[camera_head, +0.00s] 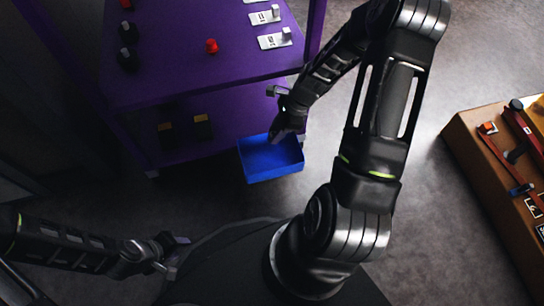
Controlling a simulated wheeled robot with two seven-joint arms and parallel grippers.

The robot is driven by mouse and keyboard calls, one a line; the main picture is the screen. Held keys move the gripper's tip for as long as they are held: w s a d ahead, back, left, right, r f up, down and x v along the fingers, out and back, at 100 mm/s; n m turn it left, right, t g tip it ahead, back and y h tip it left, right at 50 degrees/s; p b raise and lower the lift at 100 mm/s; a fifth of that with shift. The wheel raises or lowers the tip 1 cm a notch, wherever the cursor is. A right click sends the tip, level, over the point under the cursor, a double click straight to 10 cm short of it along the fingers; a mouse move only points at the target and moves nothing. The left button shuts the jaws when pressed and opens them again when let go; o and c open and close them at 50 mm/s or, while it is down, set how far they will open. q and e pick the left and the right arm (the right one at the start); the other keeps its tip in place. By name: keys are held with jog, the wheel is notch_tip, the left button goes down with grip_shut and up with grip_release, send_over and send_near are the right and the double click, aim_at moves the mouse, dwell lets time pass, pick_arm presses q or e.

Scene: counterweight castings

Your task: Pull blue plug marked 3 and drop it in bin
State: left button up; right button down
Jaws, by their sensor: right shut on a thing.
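My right gripper (275,138) points down at the back rim of a blue open bin (270,175). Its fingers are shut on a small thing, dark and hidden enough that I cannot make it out. I cannot tell whether the fingers touch the bin. I cannot make out a blue plug marked 3 anywhere in view. My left gripper (178,256) is open and empty at the lower left, well away from the bin.
A purple bench (165,65) carries a red plug (211,46), dark knobs and white plates (270,41) with pale pegs. Dark blocks with orange tops (202,119) sit on its lower shelf. A brown table (475,150) with red bars stands at right. Grey floor lies between.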

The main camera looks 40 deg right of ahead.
jog(key=c, duration=1.1)
grip_release()
jog(key=shift+o, duration=0.2)
jog(key=p+v, duration=0.3)
jog(key=v, duration=0.4)
jog(key=shift+d+r, duration=0.15)
jog(key=shift+r, duration=0.2)
jog(key=shift+s, duration=0.1)
